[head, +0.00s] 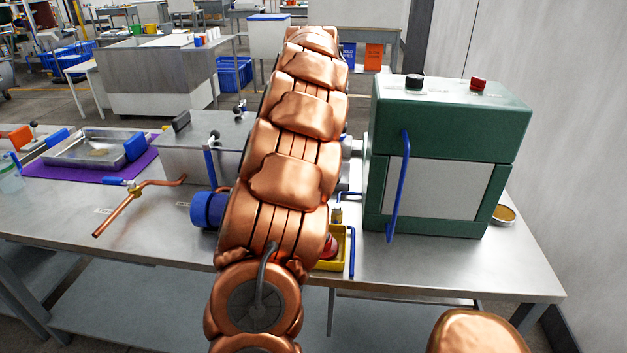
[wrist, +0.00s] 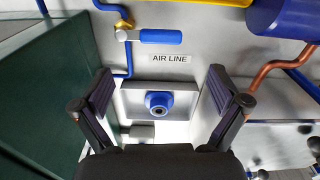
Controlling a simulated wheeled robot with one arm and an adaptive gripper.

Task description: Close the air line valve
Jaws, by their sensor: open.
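In the wrist view, the air line valve has a brass body (wrist: 124,20) on a thin blue pipe (wrist: 128,58). Its blue lever handle (wrist: 160,36) points right, lying crosswise to the pipe section below it. A printed "AIR LINE" label (wrist: 171,59) sits just below the handle. My gripper (wrist: 160,76) is open and empty, its two dark fingers spread apart below the label and valve. Between the fingers shows a blue round fitting (wrist: 158,101) on a grey metal block. In the head view my copper-coloured arm hides the gripper and most of the valve area.
A green machine (head: 451,150) with a blue side handle stands right of my arm. A yellow tray (head: 330,264) and a blue cylinder (head: 207,211) are beside the arm. A copper pipe (head: 116,213) with another blue-handled valve lies left. The bench's front right is clear.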

